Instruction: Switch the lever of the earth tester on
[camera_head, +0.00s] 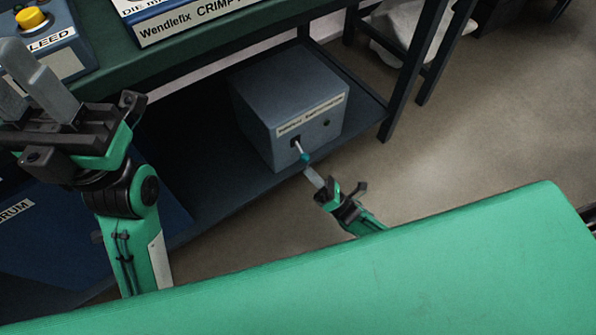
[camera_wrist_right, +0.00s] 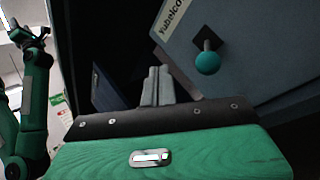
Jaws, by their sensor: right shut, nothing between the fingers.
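The earth tester (camera_head: 290,95) looks to be the blue-grey box on the lower shelf; its label is too small to read surely. Its lever (camera_head: 303,155) comes out of a dark slot in the front and points downward, with a teal ball at its end. My right gripper (camera_head: 309,174) is shut and empty, its fingertips just below the ball in the head view. In the right wrist view the lever's ball (camera_wrist_right: 208,63) is right of the closed fingers (camera_wrist_right: 158,85), with a visible gap in the picture. My left gripper (camera_head: 22,85) is open and empty at the left.
A green-topped workbench (camera_head: 200,50) above the shelf carries a labelled box (camera_head: 185,18) and a unit with a yellow button (camera_head: 32,18). The bench leg (camera_head: 405,80) stands right of the tester. Open floor (camera_head: 470,130) lies to the right.

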